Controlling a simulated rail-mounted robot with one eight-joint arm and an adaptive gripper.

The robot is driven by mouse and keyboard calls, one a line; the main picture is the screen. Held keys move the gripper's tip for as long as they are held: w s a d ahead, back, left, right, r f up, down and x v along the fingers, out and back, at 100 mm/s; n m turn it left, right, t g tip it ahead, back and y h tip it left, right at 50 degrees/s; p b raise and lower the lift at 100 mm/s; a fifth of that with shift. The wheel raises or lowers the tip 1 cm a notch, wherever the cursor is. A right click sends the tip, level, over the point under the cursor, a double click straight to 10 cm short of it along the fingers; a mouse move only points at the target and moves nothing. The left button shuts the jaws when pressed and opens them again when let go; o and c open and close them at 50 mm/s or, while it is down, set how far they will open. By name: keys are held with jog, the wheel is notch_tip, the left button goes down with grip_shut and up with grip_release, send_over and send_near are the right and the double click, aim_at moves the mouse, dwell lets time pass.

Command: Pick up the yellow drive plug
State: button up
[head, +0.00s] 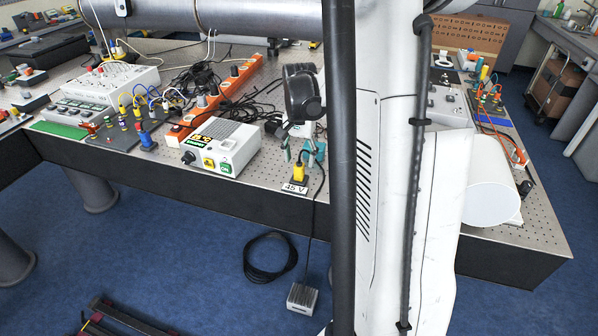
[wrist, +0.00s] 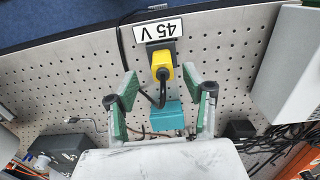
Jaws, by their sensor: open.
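The yellow drive plug (wrist: 162,65) sits on a dark socket (wrist: 161,47) next to a white "45 V" label (wrist: 158,29). A black cable runs from the plug. In the head view the plug (head: 299,173) is at the table's front edge, with the label (head: 293,188) just in front. My gripper (wrist: 160,77) is open and empty. In the wrist view its green-padded fingers stand on either side of the plug, tips around its level in the picture, with visible gaps. In the head view my gripper (head: 298,152) appears just above and behind the plug; the exact height is unclear.
A teal block (wrist: 166,116) lies behind the plug, between the fingers in the wrist view. A white control box (head: 222,147) stands to the left in the head view. An orange power strip (head: 215,98) and tangled black cables lie behind it.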

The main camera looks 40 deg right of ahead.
aim_at(299, 165)
jog(key=f, duration=0.3)
jog(key=shift+w+d+f+p, duration=0.2)
jog(key=shift+w+f+p, duration=0.1)
jog(key=shift+f, duration=0.7)
grip_shut()
